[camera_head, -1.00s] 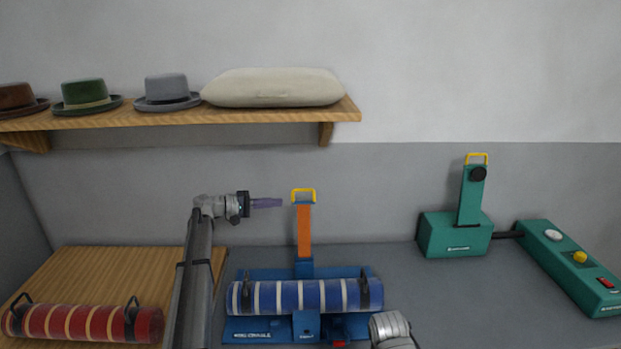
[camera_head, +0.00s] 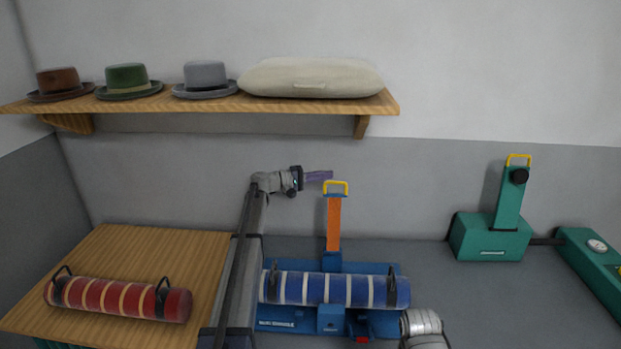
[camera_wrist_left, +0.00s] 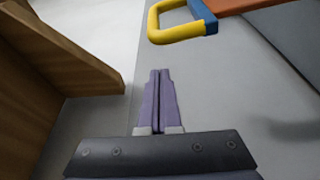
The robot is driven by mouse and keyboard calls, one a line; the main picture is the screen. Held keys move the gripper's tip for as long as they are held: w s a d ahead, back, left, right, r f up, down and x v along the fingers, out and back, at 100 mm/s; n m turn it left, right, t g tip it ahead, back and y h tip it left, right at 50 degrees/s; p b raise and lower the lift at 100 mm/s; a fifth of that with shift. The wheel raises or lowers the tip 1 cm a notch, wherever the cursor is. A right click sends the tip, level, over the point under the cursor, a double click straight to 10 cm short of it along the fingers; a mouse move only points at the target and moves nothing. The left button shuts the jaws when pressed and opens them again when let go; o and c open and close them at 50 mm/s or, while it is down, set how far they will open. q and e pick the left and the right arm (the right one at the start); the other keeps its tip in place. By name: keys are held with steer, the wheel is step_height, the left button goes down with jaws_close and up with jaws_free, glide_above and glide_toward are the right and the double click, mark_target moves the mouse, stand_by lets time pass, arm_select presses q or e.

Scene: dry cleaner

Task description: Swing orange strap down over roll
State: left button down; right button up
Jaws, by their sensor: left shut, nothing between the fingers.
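The orange strap (camera_head: 334,224) stands upright on the blue base (camera_head: 278,324), behind the roll, with a yellow handle (camera_head: 336,186) at its top. The blue roll (camera_head: 335,289) with pale stripes lies across the base in front of the strap. My left gripper (camera_head: 330,175) is shut and empty, its purple fingers just left of and slightly above the handle. In the left wrist view the shut fingers (camera_wrist_left: 160,88) point toward the wall, and the yellow handle (camera_wrist_left: 178,33) is above and right of them, apart. Only part of my right arm shows at the bottom; its fingers are out of view.
A wooden shelf (camera_head: 215,108) with hats and a cream cushion (camera_head: 310,78) overhangs the back. A red roll (camera_head: 118,299) lies on the wooden table at left. A green device (camera_head: 490,236) stands at right, with clear grey counter between.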

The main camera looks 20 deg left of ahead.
arm_select(q)
steer(key=s, duration=0.4)
steer(key=shift+d, duration=0.35)
